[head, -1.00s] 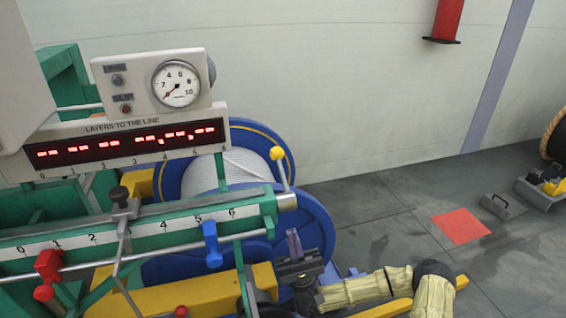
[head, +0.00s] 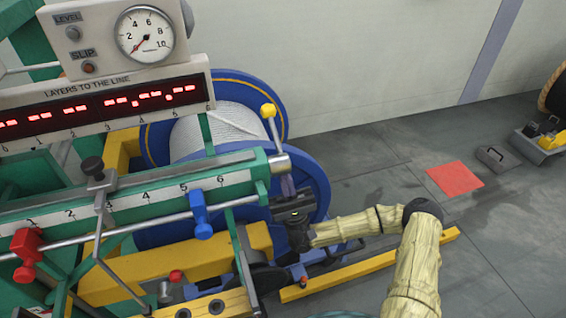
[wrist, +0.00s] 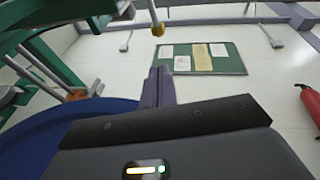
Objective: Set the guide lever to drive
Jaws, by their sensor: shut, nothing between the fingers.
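A lever with a yellow knob (head: 268,111) stands on a thin rod at the right end of the green beam (head: 225,178). It leans slightly to the left in the head view. No label shows that names it or its positions. My gripper (head: 288,186) is below and slightly right of the knob, by the beam's end and in front of the blue reel. Its fingers point up, shut and empty, apart from the knob.
A red clamp (head: 27,250) and a blue clamp (head: 201,215) sit along the rail below the beam's scale. The blue reel (head: 318,180) is close behind my gripper. A yellow floor bar (head: 375,264) lies beneath my arm. Open floor with a red patch (head: 455,180) is at right.

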